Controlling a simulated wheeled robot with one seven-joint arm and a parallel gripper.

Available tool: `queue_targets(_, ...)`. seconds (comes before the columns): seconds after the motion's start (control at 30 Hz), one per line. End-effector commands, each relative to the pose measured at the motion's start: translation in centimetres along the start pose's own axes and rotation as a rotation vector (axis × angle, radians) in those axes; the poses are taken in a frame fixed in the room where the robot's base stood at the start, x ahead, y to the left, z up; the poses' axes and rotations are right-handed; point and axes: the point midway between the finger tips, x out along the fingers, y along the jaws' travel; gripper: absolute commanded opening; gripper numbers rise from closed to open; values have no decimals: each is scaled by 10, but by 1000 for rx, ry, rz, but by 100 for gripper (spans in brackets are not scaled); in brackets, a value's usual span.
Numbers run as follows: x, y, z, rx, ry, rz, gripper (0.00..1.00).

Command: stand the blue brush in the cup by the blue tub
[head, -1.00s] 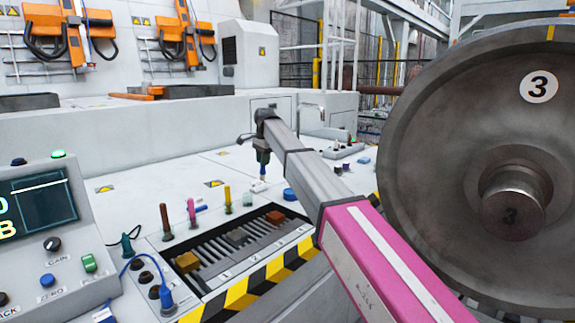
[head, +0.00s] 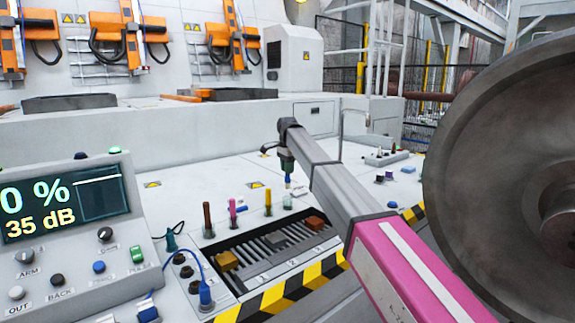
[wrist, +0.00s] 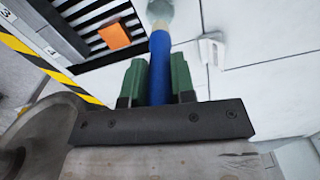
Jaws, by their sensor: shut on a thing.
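My gripper (head: 287,166) is shut on the blue brush (head: 288,179). The brush hangs upright with its tip down, above the white bench top. In the wrist view the brush's blue handle (wrist: 160,68) stands between the two green fingers (wrist: 158,82), and its pale grey tip (wrist: 160,12) reaches the top edge. A small blue round thing (head: 392,204) shows right of my arm; I cannot tell whether it is the blue tub. I cannot make out the cup; my arm hides part of the bench.
A slotted tray (head: 270,258) with orange and yellow blocks lies in front. Brown (head: 207,220), pink (head: 232,212) and yellow (head: 268,203) rods stand behind it. A white fitting (wrist: 212,50) lies near the brush. A control panel (head: 70,235) is left, a large wheel (head: 500,160) right.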

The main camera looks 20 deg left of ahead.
Motion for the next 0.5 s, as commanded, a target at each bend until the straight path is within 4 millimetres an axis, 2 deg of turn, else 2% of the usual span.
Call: queue_targets(0.5,36,0,0,0,0,0,0)
